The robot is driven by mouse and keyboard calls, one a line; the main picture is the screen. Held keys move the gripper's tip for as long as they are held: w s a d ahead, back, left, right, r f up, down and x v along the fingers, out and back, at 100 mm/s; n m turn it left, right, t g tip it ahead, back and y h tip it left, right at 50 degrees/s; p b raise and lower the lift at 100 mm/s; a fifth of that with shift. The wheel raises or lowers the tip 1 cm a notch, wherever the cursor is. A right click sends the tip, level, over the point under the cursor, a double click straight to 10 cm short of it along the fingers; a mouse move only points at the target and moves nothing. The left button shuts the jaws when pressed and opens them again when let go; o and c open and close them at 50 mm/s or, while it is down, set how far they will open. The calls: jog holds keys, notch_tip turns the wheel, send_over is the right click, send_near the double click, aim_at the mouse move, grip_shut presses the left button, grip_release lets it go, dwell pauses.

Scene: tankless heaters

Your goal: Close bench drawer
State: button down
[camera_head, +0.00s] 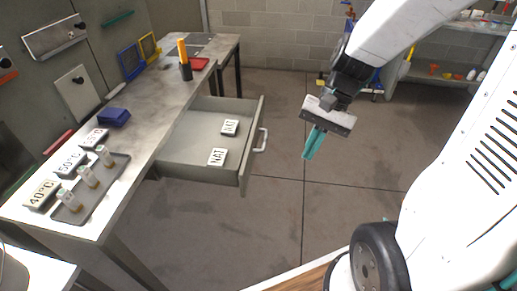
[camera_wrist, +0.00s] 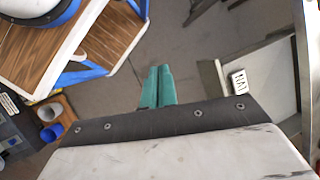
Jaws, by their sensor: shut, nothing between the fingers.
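The bench drawer (camera_head: 190,168) is pulled out from the grey workbench (camera_head: 150,95) in the head view. Its front panel (camera_head: 252,143) faces right and carries a metal handle (camera_head: 261,141). Two white "NAT" labels, one nearer (camera_head: 217,157) and one farther (camera_head: 230,127), lie inside. My gripper (camera_head: 312,143) hangs in the air to the right of the handle, apart from it. Its teal fingers are shut with nothing between them. The wrist view shows the shut fingers (camera_wrist: 157,88) pointing away, with part of the drawer (camera_wrist: 255,75) at the right.
On the bench stand a tray (camera_head: 95,190) with several small vials, temperature signs (camera_head: 68,163), a blue box (camera_head: 114,117) and a dark cup (camera_head: 186,71). Open floor (camera_head: 300,200) lies right of the drawer. A shelf (camera_head: 450,65) stands at the back right.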

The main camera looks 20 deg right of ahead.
jog(key=w+d+f+m+t+y, duration=0.1)
jog(key=w+d+f+m+t, duration=0.2)
jog(key=w+f+m, duration=0.5)
jog(key=w+d+f+m+t+y, duration=0.2)
jog(key=w+d+f+m+t, duration=0.15)
jog(key=w+f+m, duration=0.4)
jog(key=shift+m, duration=0.45)
jog(key=w+a+f, duration=0.1)
jog(key=w+a, duration=0.1)
jog(key=a, duration=0.1)
jog(key=w+a+f, duration=0.2)
jog(key=a, duration=0.1)
jog(key=w+a+f, duration=0.2)
jog(key=a, duration=0.1)
jog(key=shift+w+f, duration=0.1)
jog(key=shift+w, duration=0.15)
jog(key=shift+w+a, duration=0.35)
jog(key=shift+a, duration=0.05)
